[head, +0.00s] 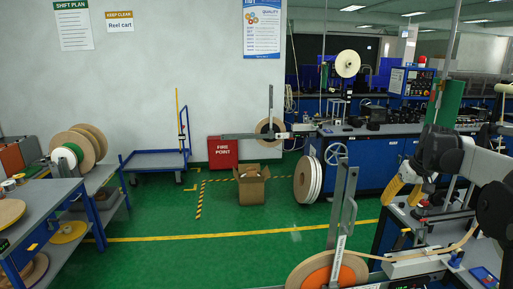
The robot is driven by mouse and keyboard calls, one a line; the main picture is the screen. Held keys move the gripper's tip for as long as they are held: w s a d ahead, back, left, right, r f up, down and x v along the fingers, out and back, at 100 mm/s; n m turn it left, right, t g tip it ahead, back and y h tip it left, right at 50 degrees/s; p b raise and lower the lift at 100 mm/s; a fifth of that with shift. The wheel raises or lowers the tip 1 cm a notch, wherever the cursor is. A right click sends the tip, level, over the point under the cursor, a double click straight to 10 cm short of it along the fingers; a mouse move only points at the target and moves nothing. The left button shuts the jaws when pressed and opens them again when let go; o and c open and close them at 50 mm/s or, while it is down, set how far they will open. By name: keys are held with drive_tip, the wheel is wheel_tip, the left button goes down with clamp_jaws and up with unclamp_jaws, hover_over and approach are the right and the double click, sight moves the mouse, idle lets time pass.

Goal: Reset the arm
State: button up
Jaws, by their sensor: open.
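My arm comes in from the right edge of the head view and bends down at a dark joint. My gripper (401,201) hangs at its end, with its two yellow fingers apart and nothing seen between them. It is over the near edge of the blue workstation (390,232) at the right. A large tan reel with an orange centre (318,272) stands in front, below and to the left of my gripper. A pale tape (440,250) runs from the reel's side toward the right.
A grey upright bar (342,210) rises beside the reel. An open cardboard box (252,188) and a white-edged reel (308,179) are on the green floor. A blue cart (155,160) and a shelf with reels (60,195) stand left. The middle floor is clear.

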drive_tip(key=s+a+r+t, duration=0.1)
drive_tip(key=s+a+r, duration=0.1)
drive_tip(key=s+a, duration=0.85)
drive_tip(key=s+a+r+t, duration=0.1)
drive_tip(key=s+a+r, duration=0.1)
drive_tip(key=s+a, duration=0.85)
drive_tip(key=s+a+f+n, duration=0.1)
drive_tip(key=s+a+f, duration=0.65)
drive_tip(key=s, duration=0.35)
wheel_tip(320, 180, down, 7)
drive_tip(key=t+b, duration=0.1)
drive_tip(key=b, duration=0.5)
